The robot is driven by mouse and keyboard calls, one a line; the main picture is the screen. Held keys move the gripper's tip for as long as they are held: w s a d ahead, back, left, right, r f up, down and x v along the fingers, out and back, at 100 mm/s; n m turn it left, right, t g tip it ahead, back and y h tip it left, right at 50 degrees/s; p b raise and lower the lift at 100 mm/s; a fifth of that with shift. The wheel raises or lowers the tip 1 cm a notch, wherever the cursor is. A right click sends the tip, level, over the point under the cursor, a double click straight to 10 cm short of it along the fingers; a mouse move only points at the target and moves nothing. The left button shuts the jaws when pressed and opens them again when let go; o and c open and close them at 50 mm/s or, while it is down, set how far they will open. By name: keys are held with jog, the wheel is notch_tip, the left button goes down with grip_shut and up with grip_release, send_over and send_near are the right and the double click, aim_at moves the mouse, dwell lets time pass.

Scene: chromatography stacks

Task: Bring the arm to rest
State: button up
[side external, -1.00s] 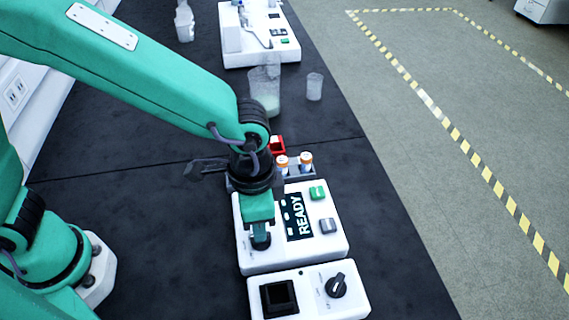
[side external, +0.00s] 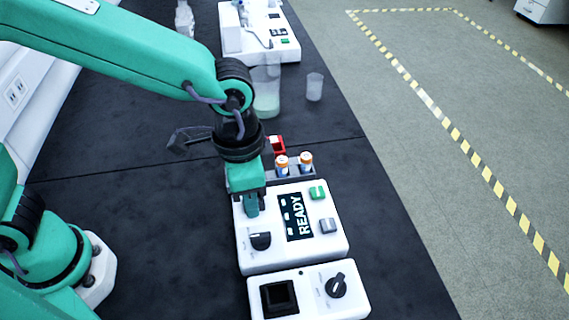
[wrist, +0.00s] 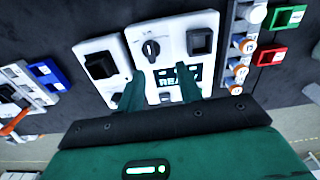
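My gripper (side external: 251,210) points down above the far left part of the white READY device (side external: 315,248), beyond its black knob (side external: 261,241). In the wrist view, my gripper's two green fingers (wrist: 159,85) stand apart with nothing between them. The device's knob (wrist: 151,48), a black square (wrist: 200,41) and the READY display (wrist: 180,75) show past the fingers. In the side view, the black square is hidden by my gripper. I cannot tell the exact height of the fingertips above the device.
A second white box (side external: 348,308) with a black square and a dial adjoins the device in front. Orange-labelled vials (side external: 282,165) and a red box (side external: 277,145) stand behind it. A large beaker (side external: 267,98), a small beaker (side external: 314,88) and another instrument (side external: 285,48) are farther back.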

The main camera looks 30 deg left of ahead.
jog(key=s+a+r+n+t, duration=0.1)
jog(key=a+r+n, duration=0.1)
jog(key=a, duration=0.6)
jog(key=s+a+r+n+t, duration=0.2)
jog(key=a+r+n, duration=0.1)
jog(key=a, duration=0.6)
jog(key=s+a+r+n+t, duration=0.1)
jog(key=a+r+n+t, duration=0.1)
jog(key=a, duration=0.6)
notch_tip(320, 180, up, 2)
jog(key=shift+s+a+r+n, duration=0.25)
jog(key=shift+s+n, duration=0.15)
jog(key=shift+n, duration=0.3)
